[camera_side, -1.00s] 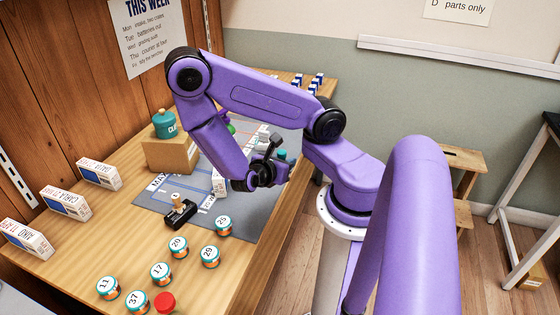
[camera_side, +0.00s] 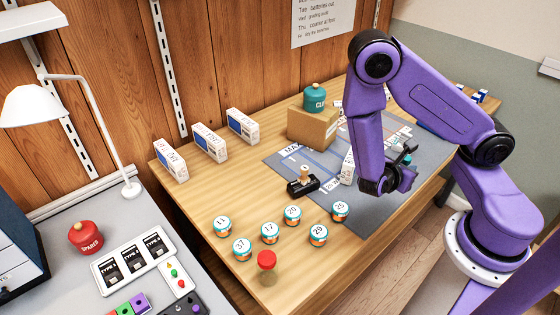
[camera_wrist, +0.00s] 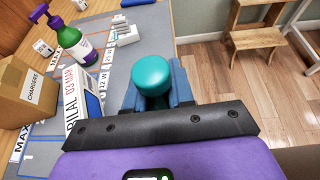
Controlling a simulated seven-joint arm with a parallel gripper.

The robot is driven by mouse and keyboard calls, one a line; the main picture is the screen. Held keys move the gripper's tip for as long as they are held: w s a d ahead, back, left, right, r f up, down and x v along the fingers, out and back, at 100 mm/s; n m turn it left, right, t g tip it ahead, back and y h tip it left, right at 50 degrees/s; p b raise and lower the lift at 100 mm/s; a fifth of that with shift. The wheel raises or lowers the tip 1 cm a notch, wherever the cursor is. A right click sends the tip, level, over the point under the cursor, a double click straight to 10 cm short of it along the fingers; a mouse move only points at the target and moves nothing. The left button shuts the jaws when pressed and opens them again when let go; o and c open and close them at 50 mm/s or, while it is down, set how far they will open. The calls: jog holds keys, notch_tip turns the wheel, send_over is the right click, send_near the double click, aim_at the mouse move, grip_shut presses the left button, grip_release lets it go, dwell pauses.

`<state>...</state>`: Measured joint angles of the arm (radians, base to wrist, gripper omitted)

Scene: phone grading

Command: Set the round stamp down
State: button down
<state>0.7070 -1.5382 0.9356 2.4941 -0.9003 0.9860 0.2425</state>
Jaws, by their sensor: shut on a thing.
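My gripper (camera_wrist: 153,98) is shut on the round stamp (camera_wrist: 151,75), whose teal domed top shows between the blue fingers in the wrist view. The stamp's lower part is hidden there. In the side view my gripper (camera_side: 408,165) is near the right part of the grey mat (camera_side: 366,212), and the stamp is mostly hidden by my wrist. Whether the stamp touches the mat, I cannot tell. Another stamp with a wooden handle (camera_side: 304,174) stands on a black pad (camera_side: 302,188) at the mat's left part.
Several numbered tins (camera_side: 269,232) and a red-topped jar (camera_side: 267,260) stand in front of the mat. A cardboard box (camera_side: 312,127) with a teal jar (camera_side: 315,98) on it is behind.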

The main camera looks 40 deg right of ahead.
jog(key=w+a+n+t+y, duration=0.1)
jog(key=w+a+n+t, duration=0.15)
jog(key=w, duration=0.35)
jog(key=w+a+n+t+y, duration=0.1)
jog(key=w+n+t, duration=0.15)
jog(key=w, duration=0.35)
jog(key=n+t+y, duration=0.4)
jog(key=n+t, duration=0.2)
send_over(273, 157)
jog(key=s, duration=0.1)
jog(key=f, duration=0.7)
jog(key=shift+s+f, duration=0.1)
jog(key=shift+s, duration=0.1)
jog(key=shift+w+f+y, duration=0.3)
jog(key=shift+w+f, duration=0.4)
jog(key=shift+f, duration=1.6)
jog(key=shift+f, duration=0.15)
jog(key=c, duration=1)
grip_release()
